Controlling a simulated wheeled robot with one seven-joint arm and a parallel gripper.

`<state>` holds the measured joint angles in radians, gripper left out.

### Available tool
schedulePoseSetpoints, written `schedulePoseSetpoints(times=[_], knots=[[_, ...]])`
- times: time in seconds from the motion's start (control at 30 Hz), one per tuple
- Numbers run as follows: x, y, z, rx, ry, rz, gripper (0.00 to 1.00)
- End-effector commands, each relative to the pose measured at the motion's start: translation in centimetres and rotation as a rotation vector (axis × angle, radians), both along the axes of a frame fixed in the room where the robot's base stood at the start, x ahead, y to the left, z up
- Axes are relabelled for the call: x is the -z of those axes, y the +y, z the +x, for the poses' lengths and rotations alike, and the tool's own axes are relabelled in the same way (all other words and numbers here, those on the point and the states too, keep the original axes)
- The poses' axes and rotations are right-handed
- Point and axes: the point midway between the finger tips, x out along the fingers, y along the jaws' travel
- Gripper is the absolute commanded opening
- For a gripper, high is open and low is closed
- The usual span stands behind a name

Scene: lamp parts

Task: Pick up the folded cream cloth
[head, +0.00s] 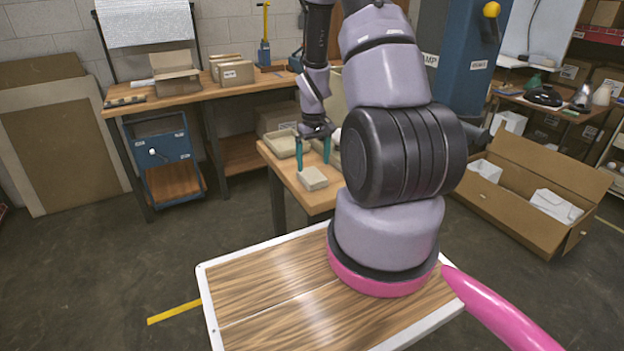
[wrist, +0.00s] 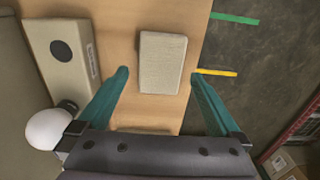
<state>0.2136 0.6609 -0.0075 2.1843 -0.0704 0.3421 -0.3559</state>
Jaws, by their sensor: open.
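The folded cream cloth (head: 313,179) lies on the small wooden table, near its left edge in the head view. In the wrist view the cloth (wrist: 161,62) is a pale, thick rectangle near the table's right edge. My gripper (head: 312,156) is above the cloth, pointing down, with its teal fingers apart. In the wrist view my gripper (wrist: 158,72) has one finger on each side of the cloth's near end, with gaps on both sides. Nothing is held.
A beige box with a dark round spot (wrist: 66,55) and a white bulb (wrist: 50,129) are left of the cloth in the wrist view. The wooden table (wrist: 115,30) ends just right of the cloth. An open cardboard box (head: 522,208) stands on the floor at right.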

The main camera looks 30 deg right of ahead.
Motion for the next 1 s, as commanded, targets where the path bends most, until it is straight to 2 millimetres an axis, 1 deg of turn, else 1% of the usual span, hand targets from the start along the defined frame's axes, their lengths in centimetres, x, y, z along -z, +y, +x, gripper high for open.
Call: schedulePoseSetpoints(times=[0.2,0.3,0.4,0.6,0.67,0.7,0.77,0.8,1.0], knots=[[3.3,0.2,0.6,0.002,0.004,0.001,1.0],[4.3,0.2,0.6,0.001,0.002,0.001,1.0],[4.8,0.2,0.7,0.0,0.0,0.0,1.0],[4.8,0.2,0.7,0.001,-0.001,0.0,1.0],[4.8,0.2,0.7,0.001,-0.001,0.0,0.77],[4.8,0.2,0.7,0.001,-0.001,0.0,0.62],[4.8,0.2,0.7,0.001,-0.001,0.0,0.39],[4.7,0.2,0.7,0.001,-0.001,0.0,0.24],[4.7,0.2,0.7,0.001,-0.001,0.0,0.24]])
